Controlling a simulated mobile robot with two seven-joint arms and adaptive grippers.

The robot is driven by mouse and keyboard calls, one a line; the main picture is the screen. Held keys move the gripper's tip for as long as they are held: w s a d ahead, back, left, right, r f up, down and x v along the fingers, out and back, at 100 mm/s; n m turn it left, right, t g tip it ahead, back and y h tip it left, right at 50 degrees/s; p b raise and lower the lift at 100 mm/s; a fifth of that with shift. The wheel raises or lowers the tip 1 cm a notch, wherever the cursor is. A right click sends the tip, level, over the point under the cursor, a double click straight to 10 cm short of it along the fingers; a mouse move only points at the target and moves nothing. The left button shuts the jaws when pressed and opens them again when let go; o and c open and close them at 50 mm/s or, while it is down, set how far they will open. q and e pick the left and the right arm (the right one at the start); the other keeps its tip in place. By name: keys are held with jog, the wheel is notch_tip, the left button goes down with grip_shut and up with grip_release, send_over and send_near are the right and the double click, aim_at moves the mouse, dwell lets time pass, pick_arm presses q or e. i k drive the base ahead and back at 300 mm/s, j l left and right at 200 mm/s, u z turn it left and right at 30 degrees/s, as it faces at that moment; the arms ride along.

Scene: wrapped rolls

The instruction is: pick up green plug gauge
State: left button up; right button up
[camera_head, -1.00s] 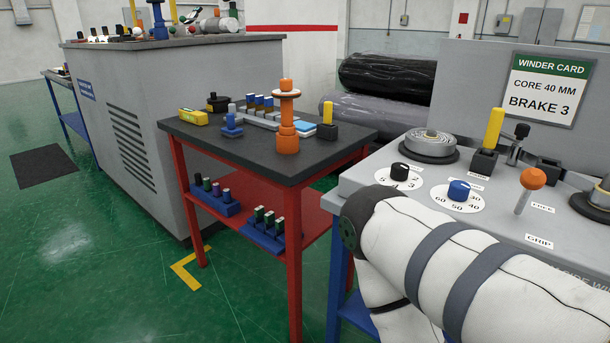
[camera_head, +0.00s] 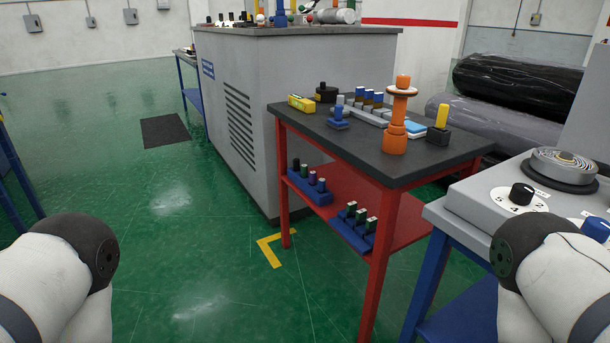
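Small plug gauges with dark and green bodies and pale tops (camera_head: 361,216) stand upright in a blue rack (camera_head: 352,234) on the lower red shelf of the red-legged table. A second blue rack (camera_head: 310,191) to its left holds gauges with dark, purple and blue bodies. The gauges are too small to tell exactly which one is the green plug gauge.
The dark tabletop (camera_head: 345,135) above the shelf carries an orange spindle (camera_head: 396,125), a yellow-handled block (camera_head: 439,127) and a yellow box (camera_head: 301,103). A grey machine cabinet (camera_head: 235,120) stands behind left. A winder bench (camera_head: 470,200) stands close on the right. Green floor (camera_head: 180,260) in front is clear.

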aim_at(304, 168)
jog(key=u, duration=5.3)
jog(key=z, duration=5.3)
jog(key=i+j+z, duration=0.7)
jog(key=j+z, duration=0.15)
jog(key=j, duration=0.2)
